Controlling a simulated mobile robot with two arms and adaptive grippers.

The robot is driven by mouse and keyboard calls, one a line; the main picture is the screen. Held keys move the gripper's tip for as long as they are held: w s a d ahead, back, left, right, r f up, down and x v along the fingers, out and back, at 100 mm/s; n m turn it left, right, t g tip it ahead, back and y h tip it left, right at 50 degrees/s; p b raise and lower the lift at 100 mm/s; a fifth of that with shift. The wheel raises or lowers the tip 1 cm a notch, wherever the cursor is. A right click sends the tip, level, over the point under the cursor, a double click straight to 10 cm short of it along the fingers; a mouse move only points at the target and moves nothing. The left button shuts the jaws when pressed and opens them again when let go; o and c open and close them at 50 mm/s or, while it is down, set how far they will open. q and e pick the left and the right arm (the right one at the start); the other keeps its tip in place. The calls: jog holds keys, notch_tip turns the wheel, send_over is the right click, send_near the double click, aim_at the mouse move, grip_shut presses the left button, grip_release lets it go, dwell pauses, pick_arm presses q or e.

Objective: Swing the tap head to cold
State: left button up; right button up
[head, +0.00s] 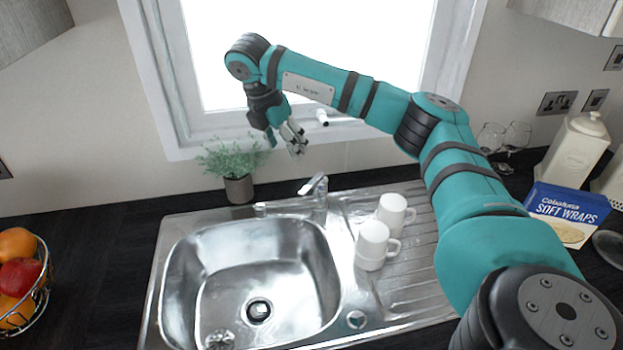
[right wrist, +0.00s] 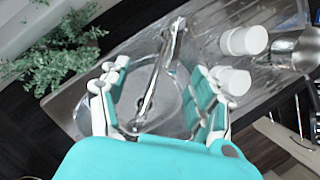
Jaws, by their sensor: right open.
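The chrome tap (head: 318,200) stands at the back rim of the sink, with its lever head (head: 312,184) on top tilted up. In the right wrist view the tap (right wrist: 160,72) runs lengthwise between the fingers as seen from above. My right gripper (head: 293,138) is open and empty, above the tap and a little to its left in the head view, apart from it. Its two spread fingers (right wrist: 158,88) show in the right wrist view. Any hot or cold marking is too small to see. My left gripper is not in view.
The steel sink basin (head: 225,222) is empty. White mugs (head: 372,240) stand on the drainer right of the tap. A potted plant (head: 238,178) is behind and left of it. A window (head: 180,120) is behind my arm. A fruit basket (head: 40,285) and wraps box (head: 565,215) flank the sink.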

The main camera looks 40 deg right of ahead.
jog(key=d+r+m, duration=0.1)
jog(key=d, duration=0.1)
jog(key=h+b, duration=0.1)
jog(key=b, duration=0.2)
send_near(317, 176)
notch_tip(317, 176, down, 3)
jog(key=p+x, duration=0.1)
jog(key=x, duration=0.2)
jog(key=d+p+x, duration=0.1)
jog(key=x, duration=0.3)
jog(key=shift+d+r, duration=0.1)
jog(key=shift+r, duration=0.1)
jog(key=shift+w+d+f, duration=0.1)
jog(key=shift+d+f, duration=0.15)
jog(key=shift+f, duration=0.4)
grip_shut()
